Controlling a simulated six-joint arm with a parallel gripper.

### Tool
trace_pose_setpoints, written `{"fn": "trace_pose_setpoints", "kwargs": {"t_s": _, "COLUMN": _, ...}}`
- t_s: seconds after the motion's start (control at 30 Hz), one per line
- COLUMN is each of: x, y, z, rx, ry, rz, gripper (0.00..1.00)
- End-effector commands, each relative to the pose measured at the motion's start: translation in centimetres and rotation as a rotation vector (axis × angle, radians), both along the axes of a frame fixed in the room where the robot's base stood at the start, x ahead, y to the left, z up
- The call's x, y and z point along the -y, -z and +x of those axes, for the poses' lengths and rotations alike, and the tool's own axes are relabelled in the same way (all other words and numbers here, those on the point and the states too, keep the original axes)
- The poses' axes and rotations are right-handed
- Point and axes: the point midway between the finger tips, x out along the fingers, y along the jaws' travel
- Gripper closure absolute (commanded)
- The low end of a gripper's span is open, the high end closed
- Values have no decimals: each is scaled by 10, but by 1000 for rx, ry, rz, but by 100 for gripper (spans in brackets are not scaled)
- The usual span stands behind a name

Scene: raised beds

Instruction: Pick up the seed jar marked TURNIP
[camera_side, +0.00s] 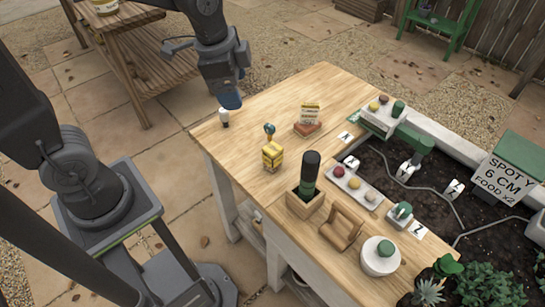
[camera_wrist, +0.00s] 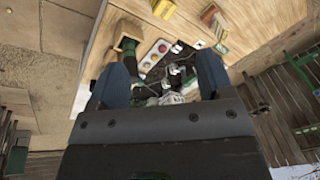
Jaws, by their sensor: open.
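No jar with a readable TURNIP marking shows in either view. A jar-like container with a pale yellow label (camera_side: 104,6) stands on the slatted wooden bench at the top left, cut by the frame edge; I cannot read its label. My gripper (camera_side: 231,101) is near the left corner of the work table, pointing down. In the wrist view its two blue fingers (camera_wrist: 163,76) are spread apart with nothing held between them. A small white item with a dark end (camera_side: 223,117) is just below and left of the fingers in the side view.
The wooden table (camera_side: 235,145) holds a yellow block (camera_side: 272,157), a card on a stand (camera_side: 309,117), a dark bottle in a wooden box (camera_side: 307,185), a tray of coloured pieces (camera_side: 352,187) and a white round pot (camera_side: 380,260). A sign (camera_side: 500,180) stands by the soil bed.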

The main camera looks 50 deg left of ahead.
Motion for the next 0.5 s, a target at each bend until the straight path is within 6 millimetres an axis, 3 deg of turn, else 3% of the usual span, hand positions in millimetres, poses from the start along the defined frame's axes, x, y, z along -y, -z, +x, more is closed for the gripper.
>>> {"fn": "trace_pose_setpoints", "kwargs": {"t_s": 0.2, "x": 12, "y": 61, "z": 49, "rx": -139, "ry": 389, "rz": 68, "gripper": 27}}
{"fn": "trace_pose_setpoints", "kwargs": {"t_s": 0.33, "x": 17, "y": 91, "z": 66, "rx": -188, "ry": 561, "rz": 84, "gripper": 27}}
{"fn": "trace_pose_setpoints", "kwargs": {"t_s": 0.5, "x": 20, "y": 112, "z": 75, "rx": -219, "ry": 674, "rz": 90, "gripper": 27}}
